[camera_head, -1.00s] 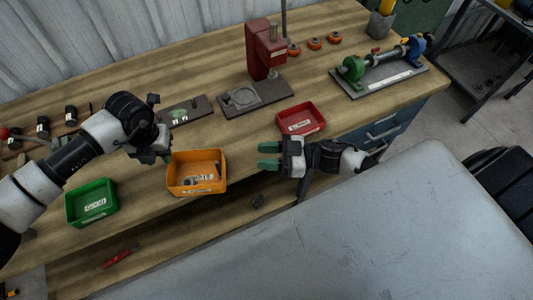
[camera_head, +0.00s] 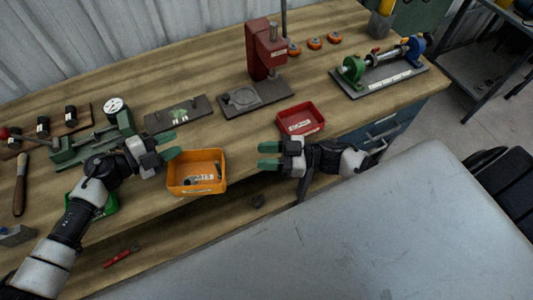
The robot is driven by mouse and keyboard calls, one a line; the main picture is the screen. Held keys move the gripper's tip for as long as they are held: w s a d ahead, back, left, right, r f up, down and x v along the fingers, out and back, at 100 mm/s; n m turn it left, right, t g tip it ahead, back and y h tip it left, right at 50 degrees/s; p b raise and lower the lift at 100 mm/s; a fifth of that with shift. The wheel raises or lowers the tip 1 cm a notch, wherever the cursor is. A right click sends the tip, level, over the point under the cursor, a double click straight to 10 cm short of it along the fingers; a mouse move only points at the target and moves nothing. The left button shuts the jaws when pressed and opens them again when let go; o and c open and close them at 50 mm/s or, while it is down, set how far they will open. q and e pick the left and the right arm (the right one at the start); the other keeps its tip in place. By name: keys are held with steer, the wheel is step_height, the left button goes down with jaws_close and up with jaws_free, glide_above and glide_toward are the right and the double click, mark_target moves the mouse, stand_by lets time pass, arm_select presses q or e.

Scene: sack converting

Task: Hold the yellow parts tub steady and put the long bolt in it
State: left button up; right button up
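The yellow parts tub (camera_head: 197,188) stands at the front edge of the bench, with a white label and some small dark and grey parts inside. My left gripper (camera_head: 172,146) is at the tub's back left corner, its green fingers apart and pointing right; I cannot tell whether it touches the rim. My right gripper (camera_head: 267,155) is to the right of the tub, fingers apart and pointing left at it, with nothing between them. I cannot make out the long bolt for certain.
A green tub (camera_head: 105,206) is partly hidden behind my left arm. A red tub (camera_head: 301,131) stands behind my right gripper. A red press (camera_head: 264,55), a dark plate (camera_head: 178,114) and a green fixture with a dial (camera_head: 90,142) stand further back. Bare wood lies behind the yellow tub.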

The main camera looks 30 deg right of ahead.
arm_select(q)
steer(key=s+a+n+t, duration=0.45)
steer(key=n+t, duration=0.35)
steer(key=n, duration=0.6)
steer(key=s+a+n+t, duration=0.45)
steer(key=n+t, duration=0.35)
steer(key=n, duration=0.6)
steer(key=s+a+f+g+y, duration=0.1)
steer(key=s+f+y, duration=0.3)
steer(key=f, duration=0.6)
steer(key=s+a+f+g+y, duration=0.2)
steer(key=s+f+g+y, duration=0.2)
steer(key=f, duration=0.6)
steer(key=s+a+f+g+y, duration=0.2)
steer(key=s+f+y, duration=0.1)
steer(key=f, duration=0.8)
steer(key=shift+s+a+y, duration=0.2)
steer(key=shift+s+y, duration=0.2)
steer(key=shift+s, duration=0.05)
